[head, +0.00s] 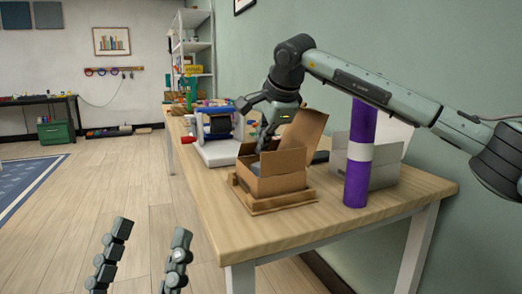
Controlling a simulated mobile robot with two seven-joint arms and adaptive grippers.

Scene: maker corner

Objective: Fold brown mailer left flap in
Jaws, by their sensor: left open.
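The brown mailer (282,185) is an open cardboard box near the front of the wooden table. Its lid (307,128) stands up at the back right. A flap (244,149) shows raised at its left side, partly behind my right gripper. My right gripper (254,124) hangs over the mailer's left part, its fingers spread, one pointing left and one down toward the opening. The lower fingertip is partly hidden, so I cannot tell if it touches the flap. My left gripper (145,242) is open and empty, low over the floor left of the table.
The mailer sits on a wooden board (272,206). A purple roll with a white band (359,176) stands to its right, before a grey-white box (386,174). A white-and-blue spool machine (222,150) stands behind left. The table's (262,232) front strip is bare.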

